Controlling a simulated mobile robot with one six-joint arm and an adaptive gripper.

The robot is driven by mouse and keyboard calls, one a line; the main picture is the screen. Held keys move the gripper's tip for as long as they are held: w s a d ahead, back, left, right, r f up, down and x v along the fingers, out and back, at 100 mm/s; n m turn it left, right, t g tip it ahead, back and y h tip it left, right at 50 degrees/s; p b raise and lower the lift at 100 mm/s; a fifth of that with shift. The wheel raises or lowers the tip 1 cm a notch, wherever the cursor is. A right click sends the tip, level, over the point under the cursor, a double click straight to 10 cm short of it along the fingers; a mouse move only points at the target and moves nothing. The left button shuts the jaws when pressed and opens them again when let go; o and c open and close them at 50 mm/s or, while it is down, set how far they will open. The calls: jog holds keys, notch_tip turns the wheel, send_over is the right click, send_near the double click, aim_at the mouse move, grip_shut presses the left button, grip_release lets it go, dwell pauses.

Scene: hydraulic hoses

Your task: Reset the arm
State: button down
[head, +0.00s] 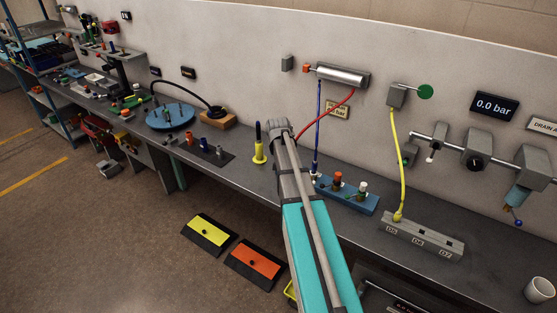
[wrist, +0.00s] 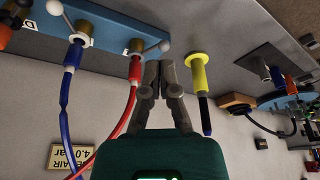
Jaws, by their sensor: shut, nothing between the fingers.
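My arm reaches up through the middle of the head view, and its grey end (head: 281,130) is over the bench near the wall. In the wrist view my gripper (wrist: 161,68) is shut with nothing between its fingers. The fingers are between the red hose (wrist: 133,75) and a yellow stand with a dark top (wrist: 199,75). The blue hose (wrist: 68,85) and the red hose meet ports on the blue block (wrist: 112,22). In the head view my arm hides the red hose's lower end.
The silver cylinder (head: 342,74) is on the wall. A yellow hose (head: 398,160) runs to the grey manifold (head: 420,236). A white cup (head: 539,289) is at the right. The blue round plate (head: 171,117) and small fittings are on the left. Yellow and orange pedals (head: 254,262) are on the floor.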

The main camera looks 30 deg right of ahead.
dwell(0.5)
jog(key=s+a+f+n+g+y+b, duration=0.1)
jog(key=s+a+n, duration=0.2)
jog(key=s+a, duration=0.7)
jog(key=s+a+f+n+g+b, duration=0.1)
jog(key=s+a+n+g, duration=0.1)
jog(key=s+a, duration=0.8)
jog(key=a+n, duration=0.1)
jog(key=a, duration=0.6)
jog(key=shift+s+f+y, duration=0.35)
jog(key=shift+s+y, duration=0.05)
jog(key=shift+w, duration=0.1)
jog(key=w+d+r+m+t+p, duration=0.1)
jog(key=w+d, duration=0.8)
jog(key=d, duration=0.5)
jog(key=w+d+r+m+t+p, duration=0.1)
jog(key=w+d+t, duration=0.1)
jog(key=w+d, duration=0.8)
jog(key=d, duration=0.5)
jog(key=shift+w+r+m+h, duration=0.15)
jog(key=shift+r+m+h, duration=0.15)
jog(key=shift+r+h, duration=0.1)
jog(key=shift+f, duration=0.2)
